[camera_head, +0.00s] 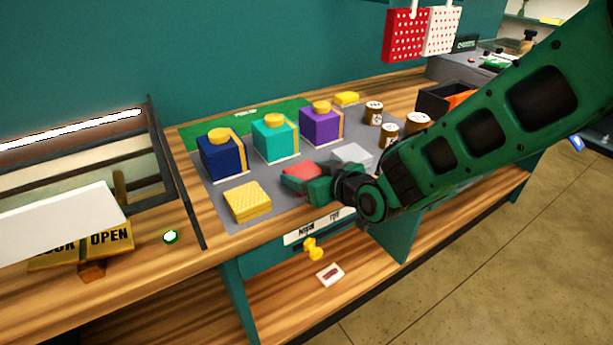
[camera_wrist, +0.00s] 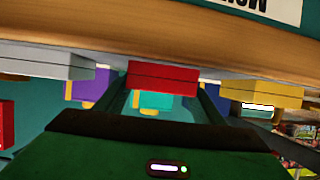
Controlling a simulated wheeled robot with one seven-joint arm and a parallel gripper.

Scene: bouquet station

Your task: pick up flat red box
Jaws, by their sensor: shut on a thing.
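The flat red box (camera_head: 301,170) is at the front middle of the grey mat (camera_head: 222,198) in the head view. My gripper (camera_head: 308,178) reaches in from the right and is shut on it. In the wrist view, which is upside down, the red box (camera_wrist: 162,77) sits between the two fingers of my gripper (camera_wrist: 160,95). I cannot tell whether the box still touches the mat.
A flat yellow box (camera_head: 247,201) lies to the left and a flat white-grey box (camera_head: 352,155) to the right. Behind stand navy (camera_head: 221,158), teal (camera_head: 275,142) and purple (camera_head: 321,125) boxes with yellow tops. Several brown-and-white jars (camera_head: 374,112) stand back right.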

